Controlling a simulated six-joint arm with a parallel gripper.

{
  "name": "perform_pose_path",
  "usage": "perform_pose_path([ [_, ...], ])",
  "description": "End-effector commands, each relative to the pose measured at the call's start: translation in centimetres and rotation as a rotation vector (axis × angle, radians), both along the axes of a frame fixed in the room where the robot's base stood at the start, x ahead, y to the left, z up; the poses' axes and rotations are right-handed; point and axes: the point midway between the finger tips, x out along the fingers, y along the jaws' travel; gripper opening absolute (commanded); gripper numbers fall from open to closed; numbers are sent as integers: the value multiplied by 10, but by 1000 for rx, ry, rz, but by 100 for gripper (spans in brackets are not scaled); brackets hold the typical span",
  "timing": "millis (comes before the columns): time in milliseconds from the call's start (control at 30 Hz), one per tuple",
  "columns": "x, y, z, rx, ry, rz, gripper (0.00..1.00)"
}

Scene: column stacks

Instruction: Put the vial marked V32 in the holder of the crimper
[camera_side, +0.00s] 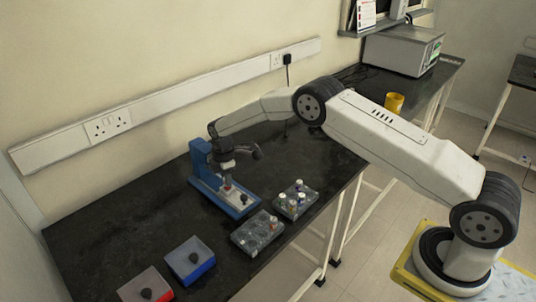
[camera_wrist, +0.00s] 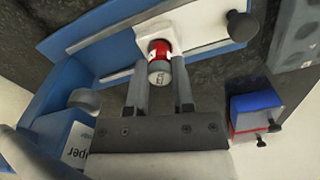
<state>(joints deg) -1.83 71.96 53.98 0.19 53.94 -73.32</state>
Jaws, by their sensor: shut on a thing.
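The blue crimper (camera_side: 203,163) stands on the black bench; its blue base also shows in the wrist view (camera_wrist: 60,60). Its white holder block (camera_wrist: 195,22) lies on the base beside a black knob. My gripper (camera_wrist: 160,90) is shut on a vial (camera_wrist: 159,72) with a grey top and a red band. The vial is at the end of the white block, between my fingertips; I cannot tell whether it is seated there. Its marking is too small to read. In the side view my gripper (camera_side: 227,178) is over the crimper base.
Two grey racks (camera_side: 258,232) and (camera_side: 296,199) stand right of the crimper, the farther one holding several vials. A blue box (camera_side: 190,260) and a red box (camera_side: 146,287), each with a black knob, are at the front. The bench left of the crimper is clear.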

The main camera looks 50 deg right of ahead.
Motion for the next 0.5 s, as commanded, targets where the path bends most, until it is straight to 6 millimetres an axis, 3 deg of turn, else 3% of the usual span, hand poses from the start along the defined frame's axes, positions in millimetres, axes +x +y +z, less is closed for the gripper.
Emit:
perform_pose_path([
  [500, 0, 0, -5, 1, 2, 0, 0],
])
